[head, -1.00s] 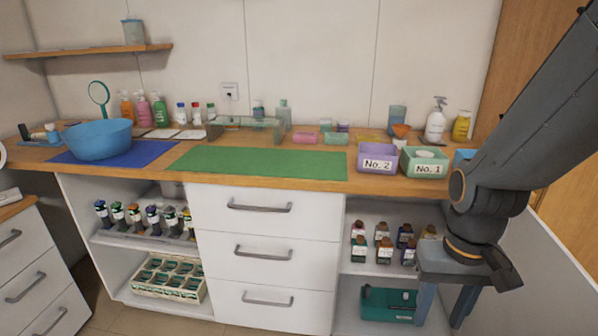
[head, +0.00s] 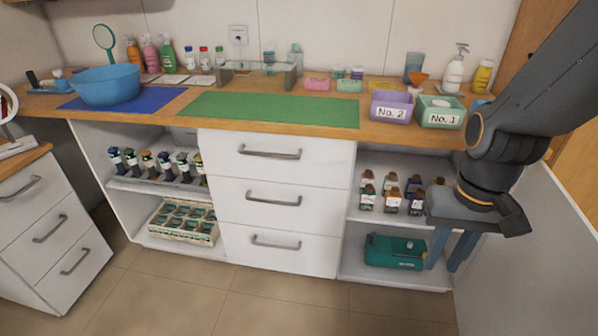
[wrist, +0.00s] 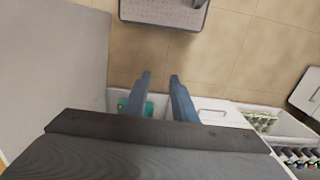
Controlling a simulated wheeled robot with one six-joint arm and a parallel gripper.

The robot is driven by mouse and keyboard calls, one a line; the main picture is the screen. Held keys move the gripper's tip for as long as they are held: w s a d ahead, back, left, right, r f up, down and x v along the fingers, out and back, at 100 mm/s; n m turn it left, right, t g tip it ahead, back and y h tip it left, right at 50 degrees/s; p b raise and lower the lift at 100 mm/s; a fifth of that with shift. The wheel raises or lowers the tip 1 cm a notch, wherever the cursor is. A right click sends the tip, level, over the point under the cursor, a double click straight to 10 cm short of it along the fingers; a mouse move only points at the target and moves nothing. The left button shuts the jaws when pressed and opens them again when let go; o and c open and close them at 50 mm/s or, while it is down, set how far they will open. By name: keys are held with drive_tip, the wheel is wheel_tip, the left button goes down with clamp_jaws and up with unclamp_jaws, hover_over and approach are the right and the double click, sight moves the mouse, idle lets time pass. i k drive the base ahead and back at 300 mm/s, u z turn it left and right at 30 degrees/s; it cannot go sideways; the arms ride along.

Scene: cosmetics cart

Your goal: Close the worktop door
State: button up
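The worktop door (head: 525,255) is a white panel standing open at the right end of the worktop cabinet, swung out from the right compartment. It also shows as a grey-white panel on the left of the wrist view (wrist: 55,55). My gripper (head: 450,255) points down in front of the right compartment, to the left of the door's inner face. In the wrist view its two blue-grey fingers (wrist: 160,80) are apart with nothing between them. The gap between fingers and door is hard to judge. My arm hides part of the door's upper edge.
Several small bottles (head: 390,195) stand on the right compartment's shelf, with a green case (head: 393,250) below, close to my fingers. White drawers (head: 275,200) are shut in the middle. Purple (head: 390,106) and green (head: 440,112) bins sit above. The floor (head: 270,300) in front is clear.

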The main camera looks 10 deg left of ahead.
sight(543, 282)
drive_tip(key=u, duration=0.75)
drive_tip(key=k, duration=1)
drive_tip(key=z, duration=0.85)
drive_tip(key=i, duration=0.5)
drive_tip(key=z, duration=0.05)
